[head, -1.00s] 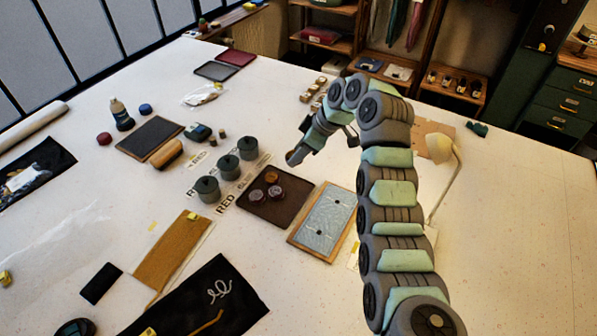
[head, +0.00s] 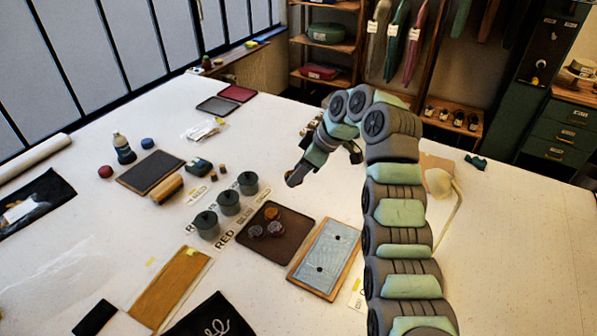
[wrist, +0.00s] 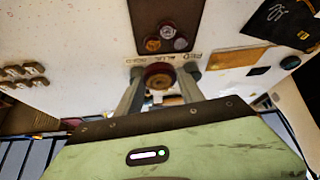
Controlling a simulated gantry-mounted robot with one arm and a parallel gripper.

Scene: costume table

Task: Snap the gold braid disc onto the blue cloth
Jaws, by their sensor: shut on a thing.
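The blue cloth (head: 336,249) lies in a wooden frame on the table, right of the dark tray, with two small dark spots on it. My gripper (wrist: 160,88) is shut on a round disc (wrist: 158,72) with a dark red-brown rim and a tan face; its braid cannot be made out. In the head view my gripper (head: 293,180) hangs above the table beyond the tray, away from the cloth. The cloth does not show in the wrist view. Three other discs sit in the tray, one more golden-brown (head: 271,213) than the others (head: 276,229).
The dark tray (head: 295,246) lies left of the cloth frame. Three grey-green pots (head: 228,203) stand beside lettered cards. A tan board (head: 170,288) lies front left. A lamp (head: 440,182) stands right of my arm. Bare table lies right of it.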

